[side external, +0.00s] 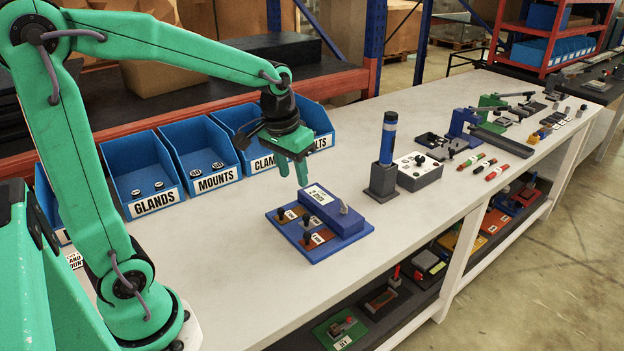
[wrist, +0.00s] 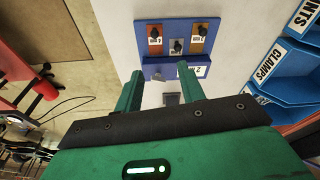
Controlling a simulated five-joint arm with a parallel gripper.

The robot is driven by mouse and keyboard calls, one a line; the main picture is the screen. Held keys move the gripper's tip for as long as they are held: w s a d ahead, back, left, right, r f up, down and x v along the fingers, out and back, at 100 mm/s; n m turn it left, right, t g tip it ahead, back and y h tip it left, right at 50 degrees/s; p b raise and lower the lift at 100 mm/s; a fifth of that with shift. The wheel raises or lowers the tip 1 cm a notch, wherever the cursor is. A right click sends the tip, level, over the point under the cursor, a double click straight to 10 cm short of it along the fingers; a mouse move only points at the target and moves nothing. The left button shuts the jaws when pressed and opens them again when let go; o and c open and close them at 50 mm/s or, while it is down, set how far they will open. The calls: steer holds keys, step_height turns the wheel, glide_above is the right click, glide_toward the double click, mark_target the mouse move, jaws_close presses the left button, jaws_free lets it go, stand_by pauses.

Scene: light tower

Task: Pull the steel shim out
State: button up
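A blue fixture (side external: 324,252) stands on the bench with a raised block (side external: 330,210) along one side. Three small labelled plates with dark knobs sit on its base. Two are orange-brown, and the middle one, set closer to the block, looks grey in the wrist view and appears to be the steel shim (wrist: 177,47); its knob (side external: 306,220) shows in the side view. My gripper (side external: 293,176) hangs above the fixture, fingers pointing down, apart from it. In the wrist view its fingers (wrist: 160,72) are spread with nothing held between them.
Blue bins (side external: 200,152) line the back of the bench. A dark holder with a blue tube (side external: 388,140) and a grey control box (side external: 418,170) stand right of the fixture.

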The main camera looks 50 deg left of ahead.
steer(key=n+g, duration=0.1)
steer(key=g, duration=0.1)
glide_above(306, 215)
step_height(306, 215, down, 9)
steer(key=shift+f, duration=0.1)
steer(key=shift+f, duration=3.9)
steer(key=shift+c, duration=0.2)
jaws_close()
